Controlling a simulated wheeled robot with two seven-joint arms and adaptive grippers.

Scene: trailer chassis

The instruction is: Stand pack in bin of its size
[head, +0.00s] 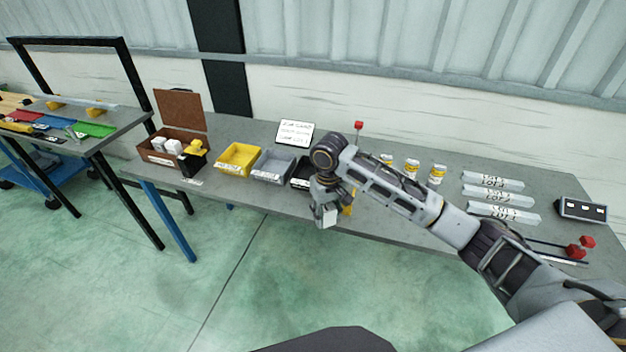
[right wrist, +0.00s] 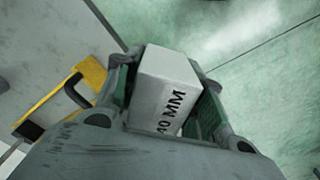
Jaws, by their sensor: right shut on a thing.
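My right gripper (head: 325,207) is shut on a white box-shaped pack (head: 329,221), held just in front of the table's front edge, over the floor. In the right wrist view the pack (right wrist: 165,88) sits between both fingers, and its face reads "40 MM". A yellow bin (head: 237,160), a grey bin (head: 272,168) and a black bin (head: 301,175) stand in a row on the table, left of my gripper. My right arm partly hides the black bin. The bin labels are too small to read. My left gripper is not in view.
An open brown box (head: 172,158) with white and yellow items stands at the table's left. A written sign (head: 296,133) is behind the bins. Several small jars (head: 412,168) and labelled clear bars (head: 497,197) lie right. A yellow piece (right wrist: 62,95) is at the table edge.

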